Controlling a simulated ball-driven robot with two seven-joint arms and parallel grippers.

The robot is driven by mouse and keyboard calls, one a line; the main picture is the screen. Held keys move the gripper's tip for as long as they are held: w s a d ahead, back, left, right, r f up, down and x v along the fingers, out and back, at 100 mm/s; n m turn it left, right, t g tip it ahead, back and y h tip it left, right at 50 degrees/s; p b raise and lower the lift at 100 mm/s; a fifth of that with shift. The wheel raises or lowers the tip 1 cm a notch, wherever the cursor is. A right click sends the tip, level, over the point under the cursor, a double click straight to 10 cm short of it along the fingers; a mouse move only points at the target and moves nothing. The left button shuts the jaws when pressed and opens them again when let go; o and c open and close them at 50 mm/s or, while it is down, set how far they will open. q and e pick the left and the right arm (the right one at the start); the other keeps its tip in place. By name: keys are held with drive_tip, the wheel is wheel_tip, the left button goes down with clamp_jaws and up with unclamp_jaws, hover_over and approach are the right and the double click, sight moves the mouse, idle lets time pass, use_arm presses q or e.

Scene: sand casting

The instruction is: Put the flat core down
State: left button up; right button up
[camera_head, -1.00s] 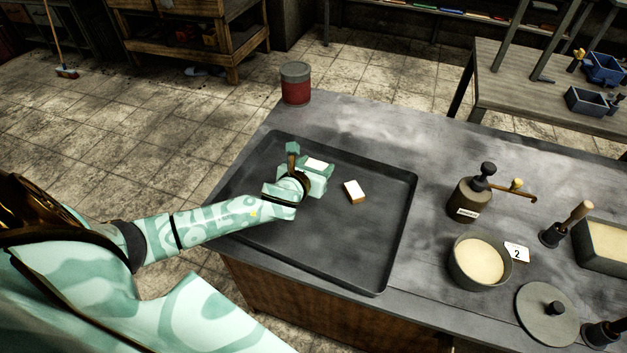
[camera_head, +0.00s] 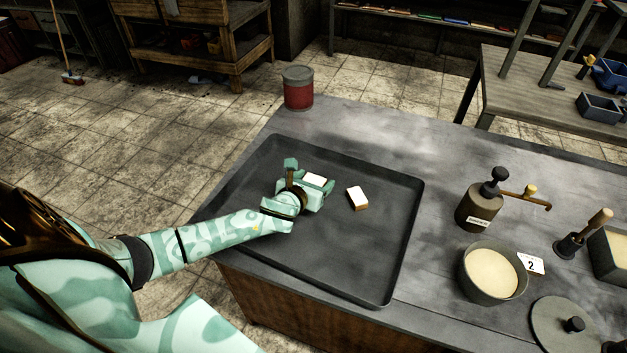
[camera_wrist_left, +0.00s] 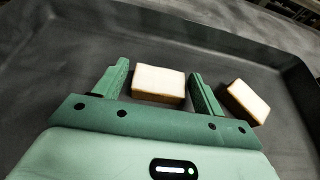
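The flat core (camera_wrist_left: 158,82), a pale block with tan sides, lies between the two fingers of my left gripper (camera_wrist_left: 160,88) in the left wrist view. A narrow gap shows on each side of it, so the gripper is open around it. It appears to rest on the dark tray (camera_head: 330,268). In the head view the core (camera_head: 315,179) shows partly behind my left gripper (camera_head: 309,186). A second, similar pale block (camera_head: 357,198) lies on the tray just to the right, apart from the gripper. My right gripper is not in view.
The tray has a low raised rim and much free room at its front. A red can (camera_head: 298,90) stands behind.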

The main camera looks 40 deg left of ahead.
use_arm(q)
drive_tip(key=shift+r, duration=0.25)
drive_tip(key=p+v, duration=0.4)
drive_tip(key=v, duration=0.7)
drive_tip(key=shift+s+d+r, duration=0.15)
drive_tip(key=shift+s, duration=0.35)
